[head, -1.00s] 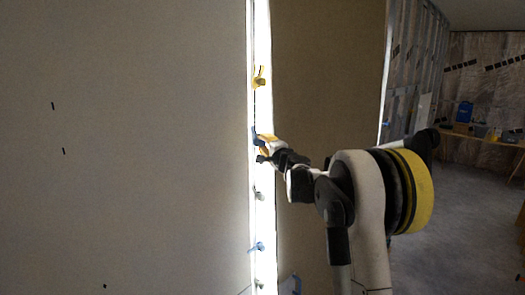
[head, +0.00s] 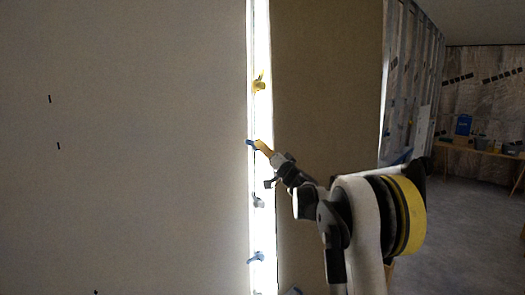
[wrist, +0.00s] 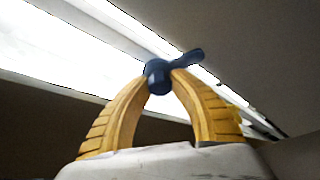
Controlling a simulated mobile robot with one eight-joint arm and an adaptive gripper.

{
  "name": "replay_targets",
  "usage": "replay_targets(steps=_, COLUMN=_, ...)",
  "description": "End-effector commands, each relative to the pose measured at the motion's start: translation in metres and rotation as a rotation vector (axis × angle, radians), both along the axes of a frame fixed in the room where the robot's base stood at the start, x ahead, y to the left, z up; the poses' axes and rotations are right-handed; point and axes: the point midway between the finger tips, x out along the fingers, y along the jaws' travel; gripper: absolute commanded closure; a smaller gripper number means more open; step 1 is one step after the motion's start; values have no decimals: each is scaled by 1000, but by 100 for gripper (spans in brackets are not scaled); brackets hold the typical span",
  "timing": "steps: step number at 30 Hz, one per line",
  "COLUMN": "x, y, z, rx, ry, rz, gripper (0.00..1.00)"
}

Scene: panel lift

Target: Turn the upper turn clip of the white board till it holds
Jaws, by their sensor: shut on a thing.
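The white board (head: 130,190) fills the left of the head view, its right edge along a bright vertical strip. The upper blue turn clip (head: 251,142) sits at that edge, its lever pointing left, roughly level, and reaching the board's edge. My gripper (head: 260,147) comes from the lower right and meets this clip. In the wrist view the yellow fingers (wrist: 159,84) are shut on the clip's dark blue round hub (wrist: 157,76); its lever (wrist: 189,58) sticks out to the right. Whether the lever presses on the board cannot be told.
A yellow clip (head: 258,85) is above, a grey one (head: 258,202) below, and a lower blue clip (head: 256,257) further down on the same strip. A brown panel (head: 325,90) stands right of the strip. Open floor (head: 460,220) and a workbench (head: 478,150) lie far right.

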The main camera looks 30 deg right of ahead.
Motion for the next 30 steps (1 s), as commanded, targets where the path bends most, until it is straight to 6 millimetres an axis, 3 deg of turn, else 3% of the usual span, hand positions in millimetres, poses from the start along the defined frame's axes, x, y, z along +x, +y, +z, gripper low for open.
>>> replay_targets(steps=17, x=0, y=0, z=1, rx=-30, ry=-11, rz=1, gripper=100)
replay_targets(steps=18, x=0, y=0, z=1, rx=-30, ry=-11, rz=1, gripper=65)
replay_targets(steps=30, x=-5, y=-1, z=-1, rx=-30, ry=-11, rz=0, gripper=64)
